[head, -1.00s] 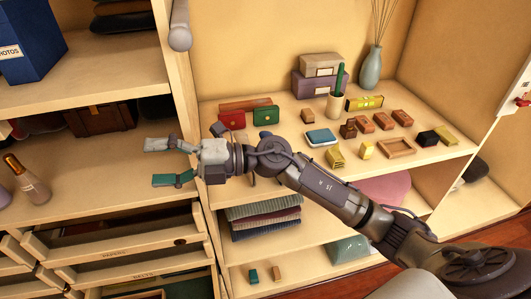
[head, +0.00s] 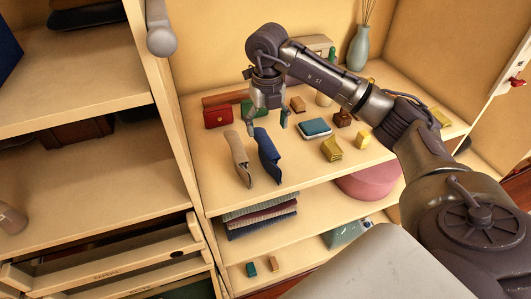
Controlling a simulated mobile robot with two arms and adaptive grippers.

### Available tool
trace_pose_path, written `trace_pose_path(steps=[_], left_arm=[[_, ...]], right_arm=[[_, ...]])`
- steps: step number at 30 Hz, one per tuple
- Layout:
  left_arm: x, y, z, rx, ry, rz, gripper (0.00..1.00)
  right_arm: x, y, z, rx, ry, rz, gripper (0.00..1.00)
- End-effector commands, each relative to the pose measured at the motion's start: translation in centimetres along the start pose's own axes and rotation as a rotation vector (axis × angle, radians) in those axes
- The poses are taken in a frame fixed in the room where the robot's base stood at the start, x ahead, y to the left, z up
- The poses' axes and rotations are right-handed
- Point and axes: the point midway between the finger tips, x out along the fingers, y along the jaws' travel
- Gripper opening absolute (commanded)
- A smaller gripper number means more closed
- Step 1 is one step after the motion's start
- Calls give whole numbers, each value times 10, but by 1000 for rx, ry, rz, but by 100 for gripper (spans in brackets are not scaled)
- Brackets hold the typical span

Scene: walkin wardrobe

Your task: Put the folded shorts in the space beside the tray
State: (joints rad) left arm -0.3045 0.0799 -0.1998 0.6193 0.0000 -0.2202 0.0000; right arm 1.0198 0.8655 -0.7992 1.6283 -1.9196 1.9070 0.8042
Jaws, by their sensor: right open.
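A dark blue folded cloth (head: 269,160) stands on edge near the front of the middle shelf. A beige folded cloth (head: 238,158) stands just left of it. I cannot tell for sure which is the folded shorts. My right gripper (head: 268,121) points down over the blue cloth, with its fingers apart on either side of its upper end; I cannot tell whether they touch it. A shallow wooden tray is not visible now; my right arm covers that part of the shelf. My left gripper is out of view.
Red (head: 217,116) and green purses lie behind the cloths. A teal-topped case (head: 314,128), yellow blocks (head: 331,149) and a vase (head: 358,48) stand to the right. Folded textiles (head: 260,213) lie on the shelf below. Drawers (head: 110,272) stand open at lower left.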

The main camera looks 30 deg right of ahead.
Motion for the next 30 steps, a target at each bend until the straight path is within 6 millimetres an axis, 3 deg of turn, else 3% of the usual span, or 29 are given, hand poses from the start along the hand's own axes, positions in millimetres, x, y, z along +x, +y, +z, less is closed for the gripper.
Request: trace_pose_path(steps=[4, 13, 21, 30], left_arm=[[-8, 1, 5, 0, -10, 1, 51], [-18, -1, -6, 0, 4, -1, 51], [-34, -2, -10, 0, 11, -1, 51], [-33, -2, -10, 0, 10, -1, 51]], right_arm=[[25, 0, -1, 0, 3, 0, 79], [49, 1, -1, -2, 4, 2, 79], [87, 1, 0, -2, 3, 3, 79], [92, 1, 1, -3, -1, 3, 76]])
